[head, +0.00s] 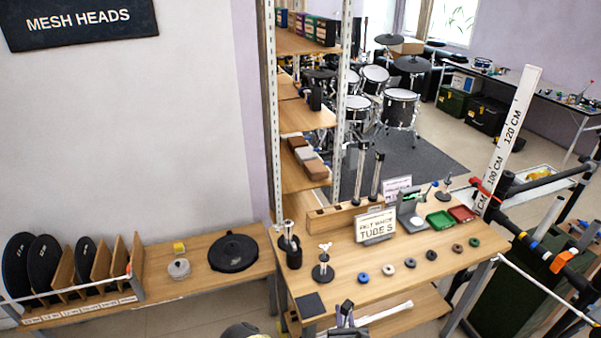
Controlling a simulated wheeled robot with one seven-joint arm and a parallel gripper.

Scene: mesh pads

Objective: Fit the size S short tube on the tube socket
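My gripper (346,310) shows at the bottom edge, in front of the table; its fingers are too small and cut off to tell open from shut. Two upright tubes, one tall (361,172) and one beside it (376,176), stand in a wooden block (337,217) at the table's back; their sizes cannot be read. A sign (375,227) in front of the block reads "TUBE S" on its lower line. A black round-based stand with a pale top (322,270) stands at the table's left. I cannot tell which fitting is the tube socket.
Small rings run across the wooden table (420,285), from a blue ring (363,277) to a green ring (474,242). A green tray (439,220) and a red tray (462,214) sit at the back right. A dark square pad (310,305) lies front left. The table's front middle is clear.

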